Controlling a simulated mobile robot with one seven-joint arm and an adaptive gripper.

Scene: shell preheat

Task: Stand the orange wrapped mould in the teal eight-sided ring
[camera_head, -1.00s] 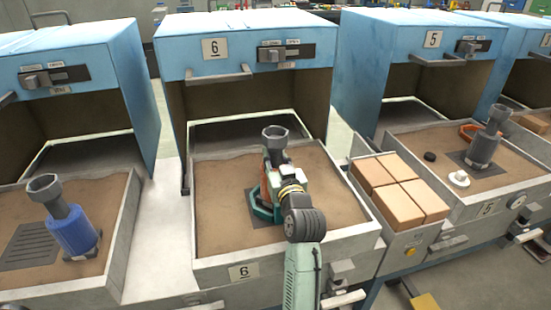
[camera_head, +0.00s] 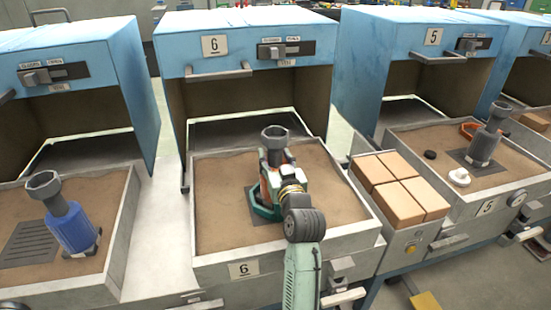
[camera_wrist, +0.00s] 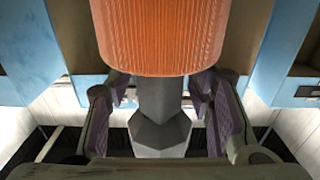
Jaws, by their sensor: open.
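The orange wrapped mould (camera_head: 264,188) stands about upright in the sandy tray numbered 6, its grey cup (camera_head: 275,133) at the top. Its foot is at the teal eight-sided ring (camera_head: 262,213), and the ring's edge shows at its front left; my arm hides the rest, so I cannot tell how fully it sits inside. In the wrist view the orange body (camera_wrist: 160,38) fills the top, with the grey neck and cup (camera_wrist: 160,130) below it. My gripper (camera_wrist: 162,100) is open, its purple-padded fingers on either side of the grey neck with gaps showing.
A blue mould (camera_head: 72,230) stands in the left tray near a dark slotted plate (camera_head: 30,244). The right tray holds a grey mould (camera_head: 484,145), an orange ring (camera_head: 468,131) and small pieces. Tan blocks (camera_head: 400,190) fill a box between trays. Bare sand (camera_head: 335,205) lies right of my arm.

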